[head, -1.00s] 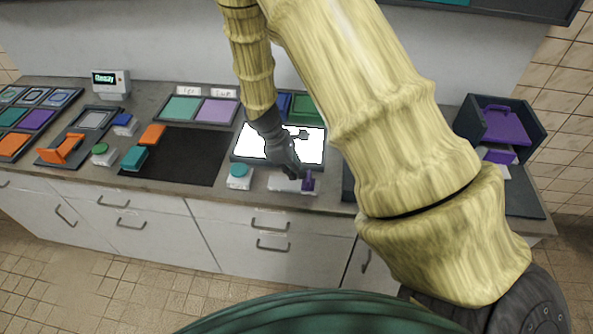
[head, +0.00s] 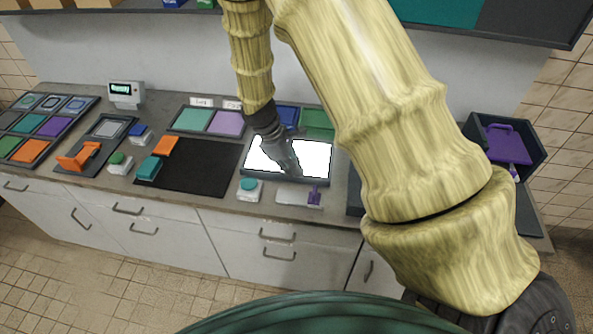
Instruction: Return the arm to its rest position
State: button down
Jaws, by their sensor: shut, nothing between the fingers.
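My arm, with pale yellow bamboo-like links, reaches from the lower right up out of the top of the picture and back down toward the counter. My gripper (head: 294,172) hangs at its end in front of a bright white lit panel (head: 313,158). The fingers look closed together with nothing between them. The gripper hides part of the panel. I cannot tell its exact height above the counter.
Below the panel are a teal button (head: 249,185) and a small purple lever (head: 315,196). A black mat (head: 200,175) lies left, with teal and orange blocks by its edge. A dark bin (head: 537,152) holding a purple piece stands right. A shelf (head: 440,15) overhangs the back.

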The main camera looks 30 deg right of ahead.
jog(key=shift+p+v, duration=0.3)
jog(key=shift+v, duration=0.5)
jog(key=shift+f, duration=0.1)
jog(key=s+a+f+m+y, duration=0.1)
jog(key=s+a+f+m, duration=0.15)
jog(key=s+f, duration=0.4)
jog(key=s+a+f+m+y, duration=0.1)
jog(key=s+a+f+y, duration=0.15)
jog(key=s+f, duration=0.45)
jog(key=s+a+f+m+t+b, duration=0.1)
jog(key=s+a+f+m, duration=0.2)
jog(key=s, duration=0.5)
jog(key=s+a+f+m+t, duration=0.1)
jog(key=s+f+m+t, duration=0.1)
jog(key=s+f+m, duration=0.45)
notch_tip(320, 180, down, 11)
jog(key=s+n+b, duration=0.1)
jog(key=n+b, duration=0.1)
jog(key=b, duration=1)
jog(key=shift+s+n, duration=0.3)
jog(key=shift+n, duration=0.1)
jog(key=shift+d, duration=0.15)
